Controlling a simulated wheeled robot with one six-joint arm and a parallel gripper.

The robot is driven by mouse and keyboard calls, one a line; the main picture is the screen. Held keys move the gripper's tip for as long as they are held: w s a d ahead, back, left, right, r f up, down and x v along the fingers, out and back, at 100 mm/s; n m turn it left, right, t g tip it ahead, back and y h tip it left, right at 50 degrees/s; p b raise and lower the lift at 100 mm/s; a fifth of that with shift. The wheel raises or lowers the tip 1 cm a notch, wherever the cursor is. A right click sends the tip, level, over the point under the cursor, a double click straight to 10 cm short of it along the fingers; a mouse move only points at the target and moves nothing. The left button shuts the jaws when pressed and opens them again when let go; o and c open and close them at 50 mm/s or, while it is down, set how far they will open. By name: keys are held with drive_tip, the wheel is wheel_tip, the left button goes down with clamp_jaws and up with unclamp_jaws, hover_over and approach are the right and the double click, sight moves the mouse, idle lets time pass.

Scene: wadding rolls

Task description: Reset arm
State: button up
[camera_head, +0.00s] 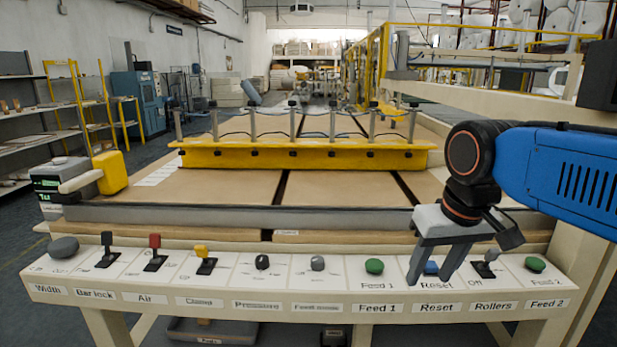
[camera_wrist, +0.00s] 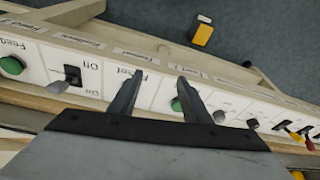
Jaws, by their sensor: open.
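My gripper (camera_head: 431,279) is open and empty, fingers pointing down at the Reset part of the control panel (camera_head: 300,307). The blue Reset button (camera_head: 431,268) shows between the two fingers in the head view. I cannot tell whether the fingers touch the panel. In the wrist view my gripper (camera_wrist: 158,82) has its fingers apart over the white panel, and the blue button does not show. My blue arm comes in from the right in the head view.
The green Feed 1 button (camera_head: 374,266) is left of the gripper. The Rollers switch (camera_head: 485,268) and green Feed 2 button (camera_head: 536,264) are to its right. Several switches and knobs line the panel's left. A yellow bar (camera_head: 300,156) crosses the table behind.

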drive_tip(key=s+d+f+t, duration=0.1)
drive_tip(key=s+d+f, duration=0.2)
drive_tip(key=f, duration=0.3)
drive_tip(key=s+d+f+m, duration=0.1)
drive_tip(key=s+d+f, duration=0.2)
drive_tip(key=s+f, duration=0.3)
drive_tip(key=shift+d+f+t+h, duration=0.2)
drive_tip(key=shift+d+t+h, duration=0.1)
drive_tip(key=shift+t, duration=0.1)
drive_tip(key=shift+s, duration=0.1)
